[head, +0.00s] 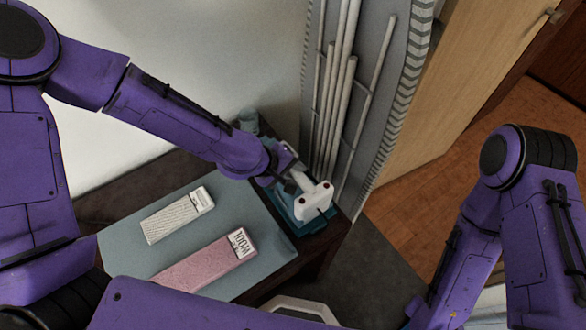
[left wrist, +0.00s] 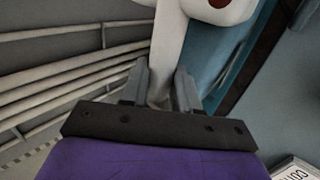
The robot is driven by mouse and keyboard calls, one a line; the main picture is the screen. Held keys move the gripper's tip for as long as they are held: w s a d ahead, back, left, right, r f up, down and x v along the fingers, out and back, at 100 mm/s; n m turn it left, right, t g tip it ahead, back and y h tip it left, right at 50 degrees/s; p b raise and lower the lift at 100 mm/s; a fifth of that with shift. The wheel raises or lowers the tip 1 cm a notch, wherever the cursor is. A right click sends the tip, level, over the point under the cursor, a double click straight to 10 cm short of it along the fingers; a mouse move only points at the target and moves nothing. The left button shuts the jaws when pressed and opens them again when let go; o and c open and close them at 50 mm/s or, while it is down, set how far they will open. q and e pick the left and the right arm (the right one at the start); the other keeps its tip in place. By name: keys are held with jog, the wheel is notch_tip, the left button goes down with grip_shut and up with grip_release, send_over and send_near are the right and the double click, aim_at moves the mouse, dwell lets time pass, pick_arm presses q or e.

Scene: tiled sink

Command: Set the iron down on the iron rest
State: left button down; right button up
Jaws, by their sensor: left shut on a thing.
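The white iron (head: 312,201) is at the far right corner of the table, with red-brown dots on its end. My left gripper (head: 290,185) is shut on its handle; in the left wrist view the two fingers (left wrist: 160,88) close on the white handle (left wrist: 168,50). The teal iron rest (head: 302,228) lies under and around the iron at the table corner. It also shows in the left wrist view (left wrist: 207,55). The iron is over the rest; whether it touches is hidden. My right gripper is out of view; only my right arm shows.
A pale labelled block (head: 178,215) and a pink block marked WOOL (head: 205,262) lie on the grey-blue mat (head: 125,243). A grey rack with white pipes (head: 345,95) stands close behind the iron. A teal cylindrical thing (head: 249,118) is at the back of the table.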

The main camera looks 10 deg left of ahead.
pick_arm(q)
jog(key=shift+w, duration=0.1)
jog(key=c, duration=0.8)
grip_release()
jog(key=shift+o, duration=0.2)
jog(key=shift+s, duration=0.2)
jog(key=p+v, duration=0.1)
jog(key=v, duration=0.9)
jog(key=shift+r+p, duration=0.25)
jog(key=shift+p, duration=0.05)
jog(key=shift+a, duration=0.1)
